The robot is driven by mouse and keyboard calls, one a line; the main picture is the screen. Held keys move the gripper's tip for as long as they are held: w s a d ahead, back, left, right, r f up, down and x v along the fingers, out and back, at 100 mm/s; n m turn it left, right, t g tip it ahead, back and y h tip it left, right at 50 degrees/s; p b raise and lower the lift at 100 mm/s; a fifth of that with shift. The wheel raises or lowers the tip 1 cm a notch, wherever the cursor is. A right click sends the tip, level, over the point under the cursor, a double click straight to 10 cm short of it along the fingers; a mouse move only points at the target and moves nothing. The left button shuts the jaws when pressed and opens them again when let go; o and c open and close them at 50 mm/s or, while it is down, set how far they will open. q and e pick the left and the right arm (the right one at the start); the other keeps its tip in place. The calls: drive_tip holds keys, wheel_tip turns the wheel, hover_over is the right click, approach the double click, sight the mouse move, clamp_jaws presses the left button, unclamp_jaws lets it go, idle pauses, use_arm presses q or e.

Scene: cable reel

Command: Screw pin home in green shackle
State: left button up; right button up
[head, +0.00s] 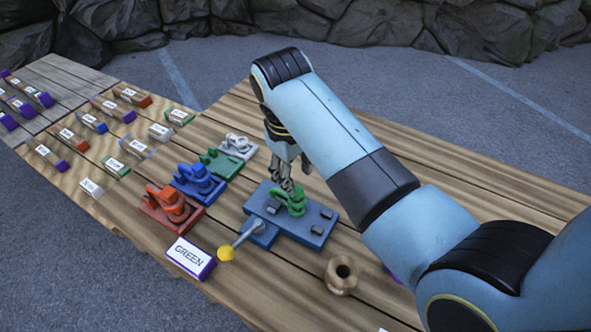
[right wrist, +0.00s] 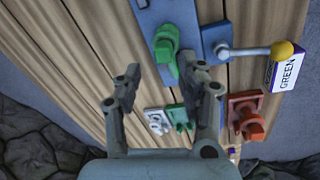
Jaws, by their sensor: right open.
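A green shackle (head: 291,200) stands on a blue-grey fixture plate (head: 262,208) on the wooden table. It also shows in the right wrist view (right wrist: 166,42), just beyond my fingertips. My right gripper (head: 287,178) is over the shackle from above, fingers pointing down. In the right wrist view its two fingers (right wrist: 163,72) are spread apart with nothing clamped between them. The right finger's tip is close to the shackle's green lower part; I cannot tell whether it touches. The pin cannot be clearly told apart from the shackle. My left gripper is not in view.
A lever with a yellow knob (head: 226,254) sticks out from the plate, near a GREEN label block (head: 190,258). Red (head: 170,205), blue (head: 198,178), green (head: 221,163) and white (head: 238,146) shackle stands line the left. A small tan pot (head: 341,276) stands in front.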

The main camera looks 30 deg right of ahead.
sight(297, 189)
drive_tip(key=shift+n, duration=0.5)
drive_tip(key=shift+d+f+b, duration=0.15)
drive_tip(key=shift+f+b, duration=0.9)
drive_tip(key=shift+f, duration=1.45)
clamp_jaws()
